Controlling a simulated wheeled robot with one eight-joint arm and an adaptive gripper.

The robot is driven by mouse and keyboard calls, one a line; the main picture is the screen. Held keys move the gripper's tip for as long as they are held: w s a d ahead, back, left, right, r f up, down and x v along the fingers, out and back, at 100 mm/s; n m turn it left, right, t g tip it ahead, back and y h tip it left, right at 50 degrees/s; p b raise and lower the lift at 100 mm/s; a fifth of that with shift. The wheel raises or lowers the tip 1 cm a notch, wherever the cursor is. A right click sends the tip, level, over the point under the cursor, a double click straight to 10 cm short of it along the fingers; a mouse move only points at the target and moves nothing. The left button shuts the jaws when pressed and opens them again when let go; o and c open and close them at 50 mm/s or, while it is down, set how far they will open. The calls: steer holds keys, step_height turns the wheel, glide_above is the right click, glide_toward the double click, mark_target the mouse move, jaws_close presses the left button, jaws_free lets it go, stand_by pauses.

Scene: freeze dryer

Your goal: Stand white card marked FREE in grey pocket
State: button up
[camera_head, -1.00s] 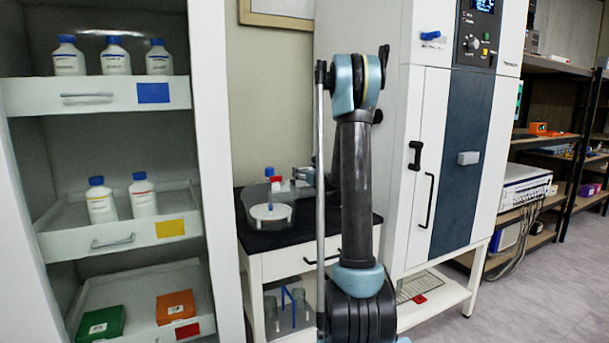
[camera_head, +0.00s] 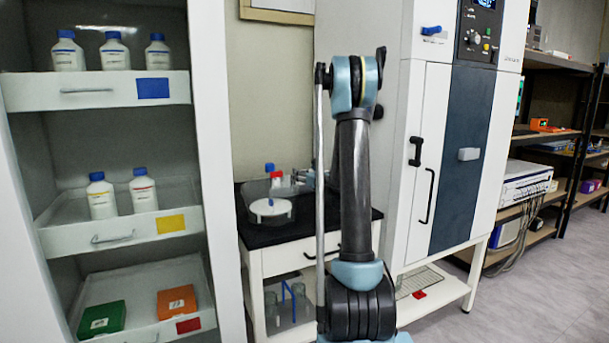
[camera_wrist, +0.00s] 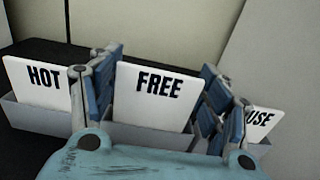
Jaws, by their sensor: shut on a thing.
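In the wrist view, the white card marked FREE (camera_wrist: 155,92) stands upright, leaning slightly, between the blue finger pads of my gripper (camera_wrist: 153,92). The fingers are shut on its left and right side edges. Its lower edge meets the front wall of the grey pocket (camera_wrist: 150,137). That wall appears to hide the bottom of the card. In the head view, my arm blocks most of the gripper, and the card cannot be made out.
A HOT card (camera_wrist: 42,90) stands in a grey pocket on the left, close to my left finger. A card ending in USE (camera_wrist: 262,122) is on the right, partly hidden. The black bench top (camera_head: 255,233) holds a round white stand (camera_head: 270,208). A tall white cabinet (camera_head: 425,190) is right.

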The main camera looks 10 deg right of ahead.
steer(key=shift+f, duration=0.75)
steer(key=o, duration=1.4)
steer(key=shift+o, duration=0.7)
steer(key=shift+s, duration=0.15)
steer(key=shift+v, duration=3.35)
